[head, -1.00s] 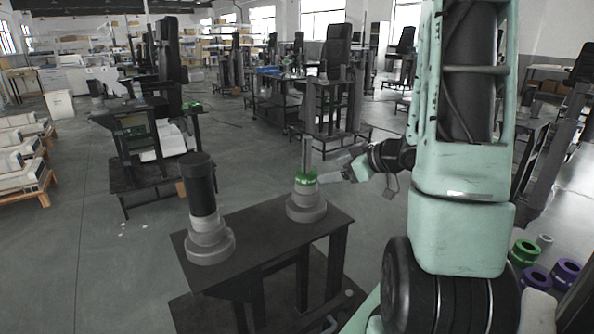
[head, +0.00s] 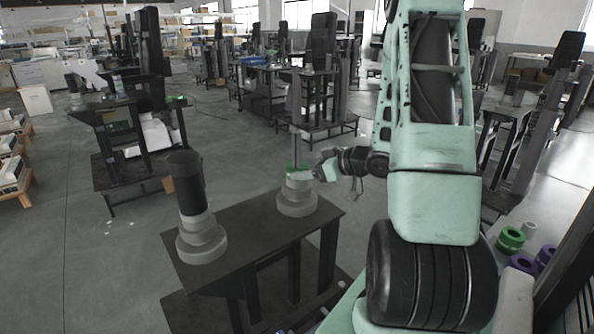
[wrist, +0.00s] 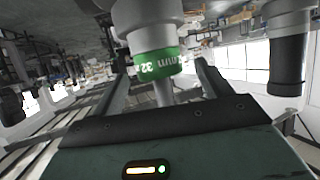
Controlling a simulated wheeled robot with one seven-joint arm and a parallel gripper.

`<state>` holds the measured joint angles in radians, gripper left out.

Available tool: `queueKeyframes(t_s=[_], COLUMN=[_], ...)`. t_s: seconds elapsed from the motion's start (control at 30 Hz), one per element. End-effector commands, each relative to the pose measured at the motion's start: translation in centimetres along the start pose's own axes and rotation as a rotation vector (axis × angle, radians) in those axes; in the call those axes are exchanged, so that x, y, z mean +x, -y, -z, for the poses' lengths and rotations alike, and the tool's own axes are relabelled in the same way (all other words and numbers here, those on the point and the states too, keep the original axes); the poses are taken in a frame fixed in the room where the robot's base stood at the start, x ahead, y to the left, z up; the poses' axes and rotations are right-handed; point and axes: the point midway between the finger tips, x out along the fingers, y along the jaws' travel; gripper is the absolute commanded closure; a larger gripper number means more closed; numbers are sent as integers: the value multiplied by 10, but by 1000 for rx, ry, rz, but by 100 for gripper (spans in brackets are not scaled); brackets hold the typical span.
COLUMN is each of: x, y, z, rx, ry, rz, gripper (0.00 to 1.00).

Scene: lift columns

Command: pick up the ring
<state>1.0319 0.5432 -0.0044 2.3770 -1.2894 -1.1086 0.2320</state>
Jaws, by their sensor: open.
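The green ring (head: 297,170), marked "32 mm", sits around a grey stepped column (head: 297,198) on the dark table. A thin rod rises above it. In the wrist view, the ring (wrist: 156,65) lies between the two fingers, with the column appearing upside down. My gripper (head: 313,174) is at the right side of the ring, at about its height. In the wrist view, my gripper (wrist: 163,75) is open, with one finger on each side of the ring and column. Contact cannot be told. The ring's far side is hidden.
A second column with a black top (head: 187,185) stands on the table's left part; the tabletop (head: 245,228) is bare between them. Green (head: 510,240) and purple (head: 522,263) rings lie at lower right. Other workbenches stand behind, with open floor at left.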

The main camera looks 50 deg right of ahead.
Motion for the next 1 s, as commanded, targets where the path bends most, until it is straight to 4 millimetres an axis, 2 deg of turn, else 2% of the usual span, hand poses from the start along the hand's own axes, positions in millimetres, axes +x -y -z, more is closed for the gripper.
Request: queueKeyframes(t_s=[0.17, 0.33, 0.47, 0.77, 0.93, 0.97, 1.0], x=[12, 36, 52, 56, 56, 56, 56], y=[0, -1, -1, -2, -2, -2, -2], z=[3, 12, 9, 9, 9, 9, 9], rx=[-1, -1, 1, 0, 0, 0, 0], ry=[0, 0, 0, -1, -1, -1, -1], rz=[1, 2, 1, -2, -2, -2, -2], gripper=[23, 23, 23, 23, 70, 76, 76])
